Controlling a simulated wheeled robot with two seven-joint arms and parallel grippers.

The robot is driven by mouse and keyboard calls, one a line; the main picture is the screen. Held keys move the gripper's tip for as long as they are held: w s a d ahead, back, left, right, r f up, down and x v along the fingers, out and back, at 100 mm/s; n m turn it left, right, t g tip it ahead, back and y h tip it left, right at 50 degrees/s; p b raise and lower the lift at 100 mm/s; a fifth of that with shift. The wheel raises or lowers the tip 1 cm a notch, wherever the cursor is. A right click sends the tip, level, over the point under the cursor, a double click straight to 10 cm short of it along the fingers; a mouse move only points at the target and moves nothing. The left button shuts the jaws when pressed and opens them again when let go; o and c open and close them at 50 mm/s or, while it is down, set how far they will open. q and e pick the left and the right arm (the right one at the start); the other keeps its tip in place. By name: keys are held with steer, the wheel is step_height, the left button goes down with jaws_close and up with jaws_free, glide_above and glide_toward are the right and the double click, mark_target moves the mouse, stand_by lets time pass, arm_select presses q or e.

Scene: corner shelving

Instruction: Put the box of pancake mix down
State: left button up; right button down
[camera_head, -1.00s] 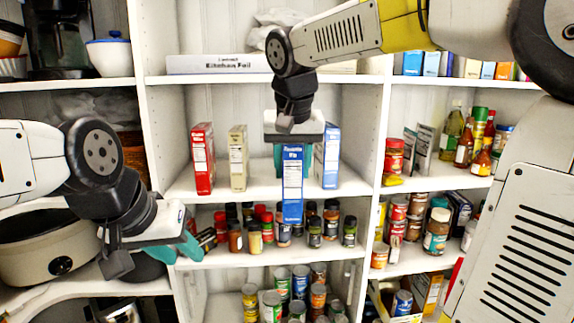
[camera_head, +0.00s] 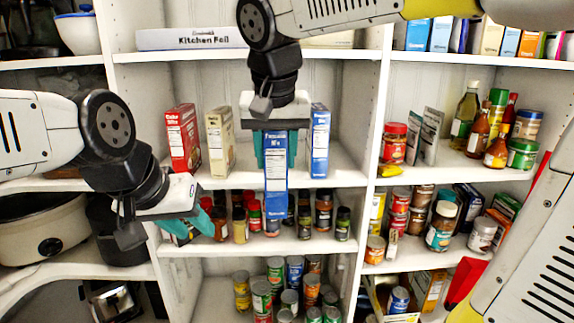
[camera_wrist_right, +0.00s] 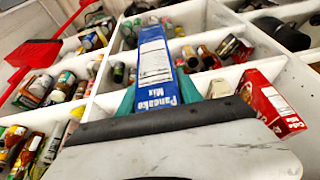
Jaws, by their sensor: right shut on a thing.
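The blue box of pancake mix (camera_head: 276,176) hangs upright from my right gripper (camera_head: 275,140), in front of the middle shelf's edge. The right gripper is shut on its upper part. In the right wrist view the box (camera_wrist_right: 155,60) sits between the teal fingers (camera_wrist_right: 172,92), its "Pancake Mix" label showing. My left gripper (camera_head: 196,218) is at the left, in front of the left upright, near the spice jars; I cannot tell its opening. The middle shelf (camera_head: 345,172) holds a red box (camera_head: 183,138), a cream box (camera_head: 220,141) and another blue box (camera_head: 320,140).
Spice jars (camera_head: 324,210) stand on the shelf below, with cans (camera_head: 262,293) lower down. Bottles (camera_head: 465,115) and jars fill the right shelves. A kitchen foil box (camera_head: 190,38) lies on the shelf above. Free shelf shows between the cream box and the held box.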

steer(key=shift+w, duration=0.2)
steer(key=w, duration=1.7)
steer(key=shift+w, duration=0.25)
steer(key=shift+f, duration=0.15)
steer(key=c, duration=0.8)
jaws_free()
steer(key=shift+f, duration=0.1)
